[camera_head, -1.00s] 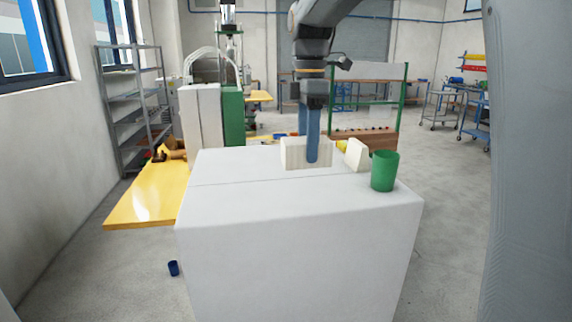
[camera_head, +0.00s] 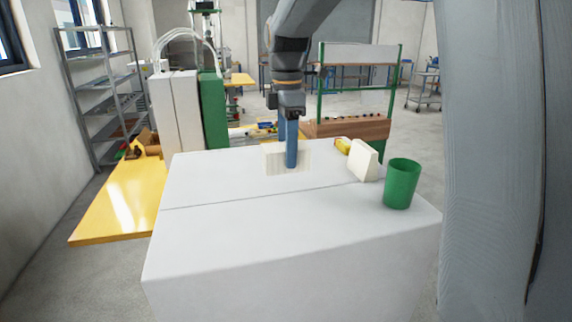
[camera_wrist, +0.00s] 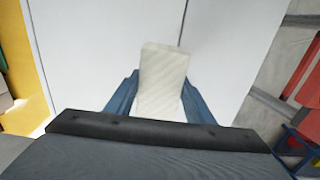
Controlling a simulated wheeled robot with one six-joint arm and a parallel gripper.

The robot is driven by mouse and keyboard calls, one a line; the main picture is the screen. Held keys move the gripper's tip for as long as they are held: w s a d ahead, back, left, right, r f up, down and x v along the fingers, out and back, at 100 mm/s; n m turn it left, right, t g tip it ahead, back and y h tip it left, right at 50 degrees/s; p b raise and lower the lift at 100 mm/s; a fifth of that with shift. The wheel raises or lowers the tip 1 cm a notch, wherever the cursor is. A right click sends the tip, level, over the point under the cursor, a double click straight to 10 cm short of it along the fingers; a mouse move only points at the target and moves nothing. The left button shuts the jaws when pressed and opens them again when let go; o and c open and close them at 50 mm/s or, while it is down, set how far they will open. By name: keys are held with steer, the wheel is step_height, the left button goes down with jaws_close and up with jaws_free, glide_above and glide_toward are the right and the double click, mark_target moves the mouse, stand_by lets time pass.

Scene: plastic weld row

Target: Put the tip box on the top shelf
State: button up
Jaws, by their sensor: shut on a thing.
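A cream, ribbed box (camera_head: 273,161), which looks like the tip box, is at the far part of the white worktop. My gripper (camera_head: 288,160) points down with its blue fingers shut on the box, one finger in front of it and one behind. In the wrist view the box (camera_wrist: 163,75) sits between the two blue fingers (camera_wrist: 158,98). I cannot tell whether its underside touches the worktop. A grey metal shelf rack (camera_head: 98,92) with several levels stands against the left wall, beyond the worktop.
On the white worktop (camera_head: 270,218), a green cup (camera_head: 402,184) and a cream wedge-like block (camera_head: 363,161) stand to the right, with a yellow item (camera_head: 342,146) behind. A yellow table (camera_head: 115,203) adjoins at left. White and green panels (camera_head: 212,112) stand behind it. The worktop's front is clear.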

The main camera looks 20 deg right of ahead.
steer(key=shift+f+p, duration=0.7)
steer(key=shift+f, duration=1.75)
steer(key=shift+f, duration=0.15)
steer(key=o, duration=1.2)
steer(key=shift+c, duration=0.2)
